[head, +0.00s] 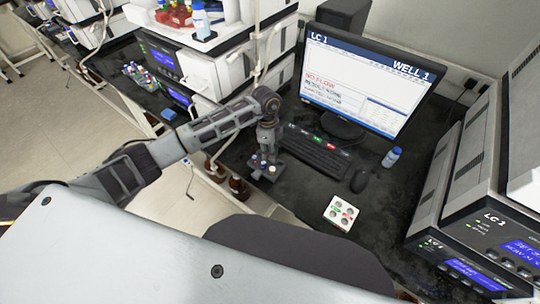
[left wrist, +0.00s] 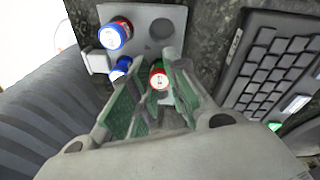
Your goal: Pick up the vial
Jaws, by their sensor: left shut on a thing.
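A grey rack (left wrist: 165,22) stands at the desk's left edge beside the keyboard; it also shows in the head view (head: 262,172). My left gripper (head: 266,158) is over the rack, pointing down. In the left wrist view its green-padded fingers (left wrist: 150,92) are closed around a red-capped vial (left wrist: 158,76). I cannot tell whether this vial's base is still in its hole. A blue-capped vial (left wrist: 115,35) stands in the rack, and another blue cap (left wrist: 121,66) shows just left of the fingers, partly hidden. My right gripper is not in view.
A keyboard (head: 313,152) and mouse (head: 359,181) lie right of the rack, below a monitor (head: 365,80). Brown bottles (head: 238,188) are near the left edge. Instruments (head: 480,240) stand at right.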

